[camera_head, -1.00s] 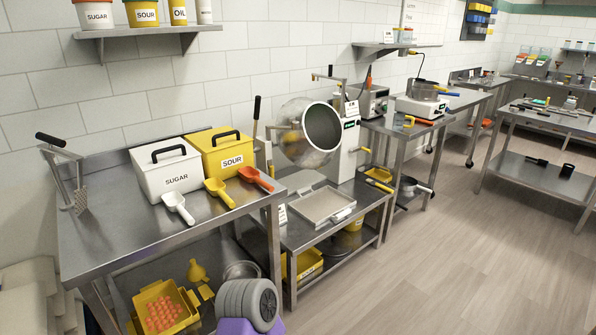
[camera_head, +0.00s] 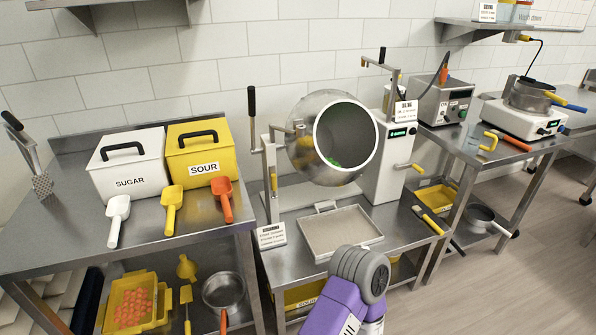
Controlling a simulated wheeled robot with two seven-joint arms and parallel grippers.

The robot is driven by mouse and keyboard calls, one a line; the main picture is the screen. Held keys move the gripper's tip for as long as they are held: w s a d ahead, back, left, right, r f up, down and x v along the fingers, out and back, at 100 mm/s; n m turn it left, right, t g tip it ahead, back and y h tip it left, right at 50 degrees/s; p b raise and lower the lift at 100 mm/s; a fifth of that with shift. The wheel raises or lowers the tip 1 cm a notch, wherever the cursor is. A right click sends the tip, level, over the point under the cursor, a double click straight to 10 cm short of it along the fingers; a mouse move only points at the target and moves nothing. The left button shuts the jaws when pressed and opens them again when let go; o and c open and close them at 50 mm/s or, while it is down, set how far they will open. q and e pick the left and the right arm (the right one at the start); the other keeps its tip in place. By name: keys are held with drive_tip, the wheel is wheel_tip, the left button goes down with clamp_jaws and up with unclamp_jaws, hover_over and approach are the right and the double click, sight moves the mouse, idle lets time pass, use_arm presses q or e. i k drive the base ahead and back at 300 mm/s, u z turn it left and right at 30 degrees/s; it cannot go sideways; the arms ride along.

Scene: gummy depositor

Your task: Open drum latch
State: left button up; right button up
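The drum (camera_head: 307,152) is a round, see-through tumbler with a wide dark mouth facing right and forward. It is mounted between a left post and a white machine housing (camera_head: 388,150) with a lit green display. Small green pieces show inside the drum. A black-handled lever (camera_head: 252,102) stands upright at the drum's left, and a yellow part (camera_head: 273,182) sits low on the left post. I cannot tell which part is the latch. A purple and grey link of my arm shows at bottom centre, below the drum. Neither gripper shows.
A shallow metal tray (camera_head: 342,250) lies below the drum. A yellow-handled crank (camera_head: 408,167) sticks out from the housing's right. On the left table stand a white SUGAR bin (camera_head: 128,181), a yellow SOUR bin (camera_head: 205,172) and scoops. Floor is clear at right.

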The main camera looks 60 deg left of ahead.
sight(273, 177)
drive_tip(key=u, duration=0.8)
drive_tip(key=i, duration=1.15)
drive_tip(key=u, duration=1.2)
